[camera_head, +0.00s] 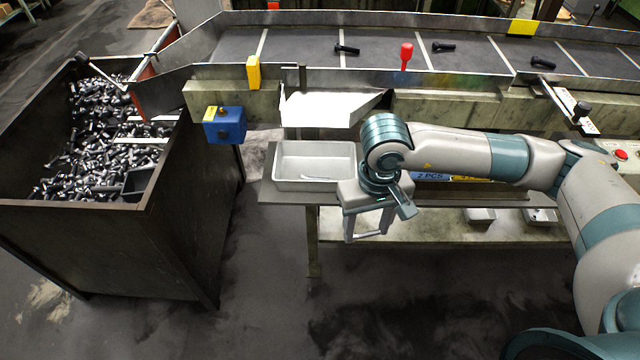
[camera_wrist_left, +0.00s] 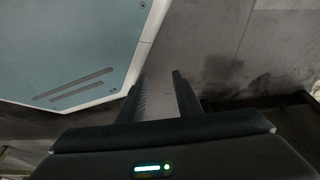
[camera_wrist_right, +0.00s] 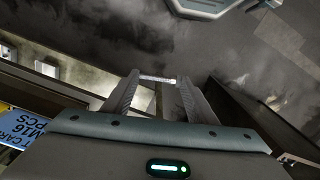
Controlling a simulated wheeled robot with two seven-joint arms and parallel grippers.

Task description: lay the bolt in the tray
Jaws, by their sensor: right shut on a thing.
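The grey tray (camera_head: 300,186) sits on a bench ledge in the middle of the head view. My right gripper (camera_head: 367,234) hangs just right of the tray and in front of it, over the ledge's front edge. It is shut on a thin silvery bolt (camera_wrist_right: 158,79), which spans between the two fingertips in the right wrist view. The bolt also shows as a pale bar (camera_head: 366,236) in the head view. My left gripper (camera_wrist_left: 160,88) is empty, its fingers apart; it is not in the head view.
A dark bin (camera_head: 180,200) full of bolts (camera_head: 90,150) stands at left. A conveyor (camera_head: 480,50) with a few dark bolts runs behind. A white chute (camera_head: 320,108) and a blue box (camera_head: 225,125) are near the tray. The floor in front is open.

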